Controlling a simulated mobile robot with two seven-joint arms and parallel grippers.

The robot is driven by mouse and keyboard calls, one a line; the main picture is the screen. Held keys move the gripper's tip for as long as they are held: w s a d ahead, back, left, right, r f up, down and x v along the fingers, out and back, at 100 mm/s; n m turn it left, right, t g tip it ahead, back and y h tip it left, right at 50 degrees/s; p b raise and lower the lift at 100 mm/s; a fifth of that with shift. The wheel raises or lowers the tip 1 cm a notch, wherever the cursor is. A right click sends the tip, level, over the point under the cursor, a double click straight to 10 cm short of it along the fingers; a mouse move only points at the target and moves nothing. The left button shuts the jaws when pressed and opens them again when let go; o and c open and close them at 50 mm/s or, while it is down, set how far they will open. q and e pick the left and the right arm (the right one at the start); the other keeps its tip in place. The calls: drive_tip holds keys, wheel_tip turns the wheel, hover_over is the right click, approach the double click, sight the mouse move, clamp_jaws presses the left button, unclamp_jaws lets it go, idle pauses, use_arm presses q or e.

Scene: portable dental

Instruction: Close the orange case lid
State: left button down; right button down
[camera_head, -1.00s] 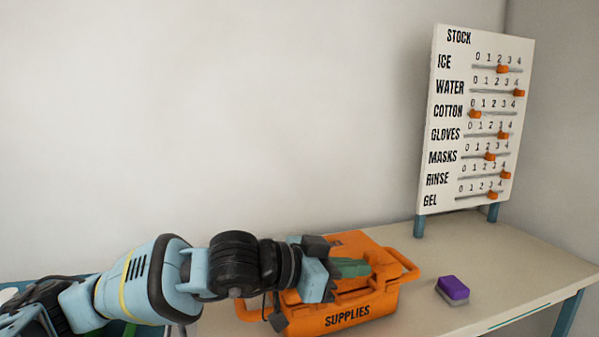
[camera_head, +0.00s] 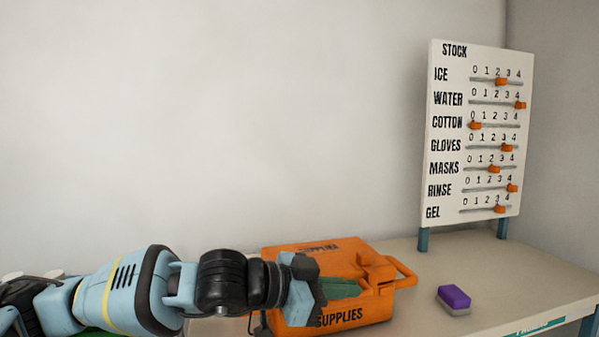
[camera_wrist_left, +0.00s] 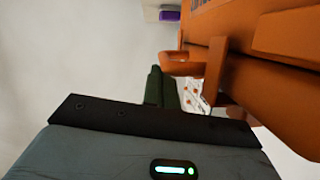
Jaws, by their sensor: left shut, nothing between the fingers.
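The orange case (camera_head: 290,313) stands on the table, with "SUPPLIES" on its front. Its lid (camera_head: 290,257), also lettered, lies across the top; the gripper hides part of the seam, so I cannot tell if it is fully seated. An orange handle (camera_head: 405,272) sticks out at the right. My left gripper (camera_head: 350,288) reaches in from the left, its green fingers shut and empty in front of the lid. In the left wrist view the shut fingers (camera_wrist_left: 160,88) are beside the orange case (camera_wrist_left: 240,60); contact is unclear. My right gripper is not in view.
A purple and grey sponge-like block (camera_head: 454,298) lies on the table (camera_head: 500,275) right of the case. A white stock board (camera_head: 475,130) with orange sliders stands behind it on blue legs. The table between case and board is clear.

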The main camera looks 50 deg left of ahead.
use_arm(q)
drive_tip(key=shift+f, duration=0.15)
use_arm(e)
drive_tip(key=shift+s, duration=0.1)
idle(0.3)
